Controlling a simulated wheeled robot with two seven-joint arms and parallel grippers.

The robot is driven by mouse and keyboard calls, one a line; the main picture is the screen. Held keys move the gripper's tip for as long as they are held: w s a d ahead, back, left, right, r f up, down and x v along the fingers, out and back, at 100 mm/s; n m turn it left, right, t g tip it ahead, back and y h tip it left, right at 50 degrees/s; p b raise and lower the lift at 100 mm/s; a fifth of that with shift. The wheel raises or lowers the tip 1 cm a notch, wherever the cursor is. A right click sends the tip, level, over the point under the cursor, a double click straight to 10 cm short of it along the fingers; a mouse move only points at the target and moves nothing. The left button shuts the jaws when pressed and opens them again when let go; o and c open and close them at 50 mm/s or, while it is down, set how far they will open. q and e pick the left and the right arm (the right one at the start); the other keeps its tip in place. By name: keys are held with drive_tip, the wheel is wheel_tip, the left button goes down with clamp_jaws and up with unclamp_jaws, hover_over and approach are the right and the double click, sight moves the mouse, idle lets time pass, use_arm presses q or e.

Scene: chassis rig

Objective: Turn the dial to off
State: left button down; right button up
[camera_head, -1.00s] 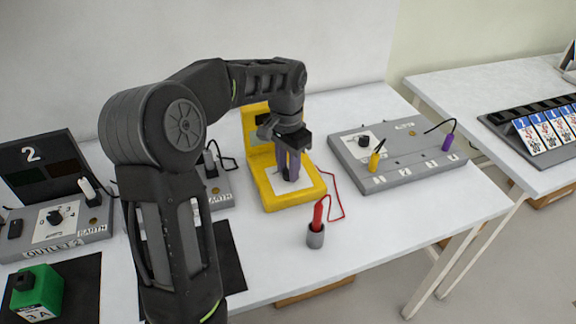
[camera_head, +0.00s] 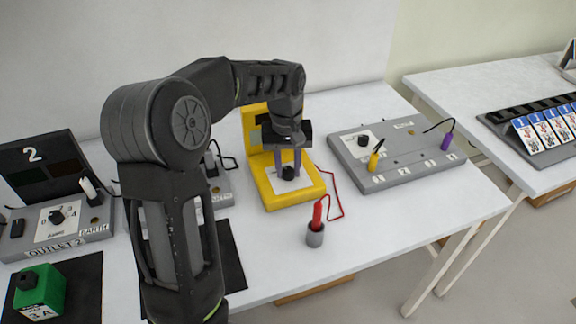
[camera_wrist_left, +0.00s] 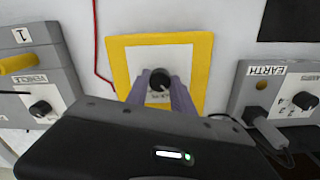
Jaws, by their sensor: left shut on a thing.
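The black dial (camera_head: 288,172) sits on a white face plate on the yellow meter (camera_head: 268,193), which has an upright back panel. My left gripper (camera_head: 288,168) points down over the dial, its two purple-grey fingers on either side of it. In the left wrist view the dial (camera_wrist_left: 160,80) shows between the fingertips of my left gripper (camera_wrist_left: 161,84), with a pale mark on its top. The jaws are shut on the dial. The markings on the plate are too small or covered to read. My right gripper is not in view.
A red probe (camera_head: 317,213) stands in a grey holder in front of the meter, its red lead curving beside it. A grey panel (camera_head: 400,180) stands right, outlet 2 (camera_head: 60,238) left. A green block (camera_head: 38,290) is at front left. Clear table lies front right.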

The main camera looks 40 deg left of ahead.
sight(287, 170)
use_arm(q)
drive_tip(key=shift+n, duration=0.5)
drive_tip(key=c, duration=1.1)
unclamp_jaws()
drive_tip(key=shift+r, duration=3.95)
